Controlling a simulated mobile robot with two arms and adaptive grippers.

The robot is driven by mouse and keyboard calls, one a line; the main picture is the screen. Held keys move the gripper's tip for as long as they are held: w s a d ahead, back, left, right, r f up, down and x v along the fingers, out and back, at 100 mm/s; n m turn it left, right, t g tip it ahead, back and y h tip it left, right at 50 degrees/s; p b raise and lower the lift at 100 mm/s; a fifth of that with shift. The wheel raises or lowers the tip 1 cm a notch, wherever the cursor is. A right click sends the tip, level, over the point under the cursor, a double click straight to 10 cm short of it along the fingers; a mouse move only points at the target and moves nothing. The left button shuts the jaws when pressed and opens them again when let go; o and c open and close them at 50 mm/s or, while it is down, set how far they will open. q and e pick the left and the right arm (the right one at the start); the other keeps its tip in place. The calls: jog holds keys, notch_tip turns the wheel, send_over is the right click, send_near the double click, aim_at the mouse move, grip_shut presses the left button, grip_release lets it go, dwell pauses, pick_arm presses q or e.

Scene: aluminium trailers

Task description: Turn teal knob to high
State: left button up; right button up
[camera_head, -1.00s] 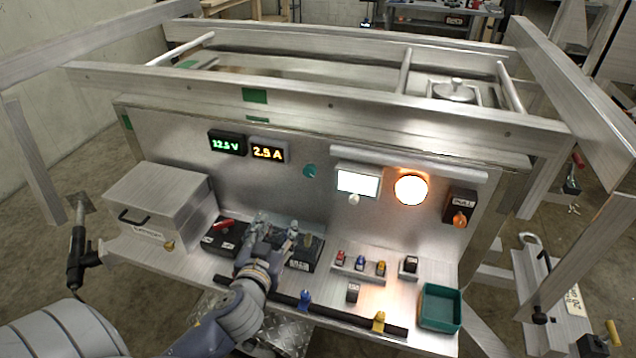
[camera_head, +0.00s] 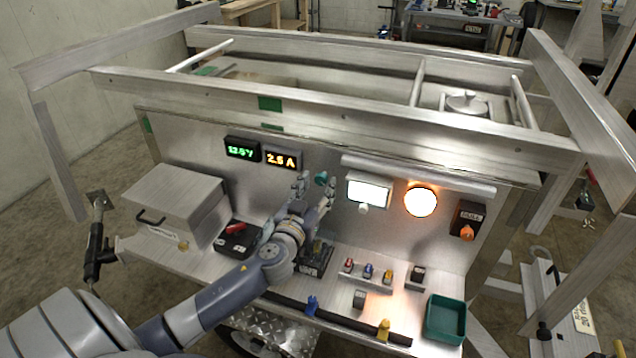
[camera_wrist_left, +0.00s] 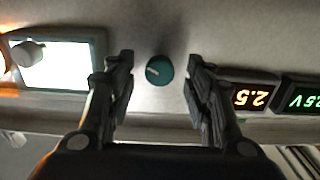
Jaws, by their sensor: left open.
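The teal knob (camera_head: 321,178) is on the upright metal panel, right of the amber display. In the left wrist view the teal knob (camera_wrist_left: 159,70) is round with a pale pointer line, slanted in that picture. My left gripper (camera_head: 312,182) is raised in front of the panel close to the knob. In the left wrist view its two fingers (camera_wrist_left: 160,85) are apart, one on each side of the knob, with gaps and no visible contact. Any scale markings around the knob are too small to tell. My right gripper is not in view.
A green display (camera_head: 241,149) and an amber display (camera_head: 281,158) are left of the knob. A lit white screen (camera_head: 368,190) and a glowing round lamp (camera_head: 420,201) are right. Small switches (camera_head: 368,272) and a teal tray (camera_head: 445,319) occupy the shelf below.

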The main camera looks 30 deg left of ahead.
pick_arm(q)
jog(key=shift+w+a, duration=0.1)
jog(key=shift+w, duration=0.4)
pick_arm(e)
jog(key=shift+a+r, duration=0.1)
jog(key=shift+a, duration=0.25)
pick_arm(q)
jog(key=c, duration=1.1)
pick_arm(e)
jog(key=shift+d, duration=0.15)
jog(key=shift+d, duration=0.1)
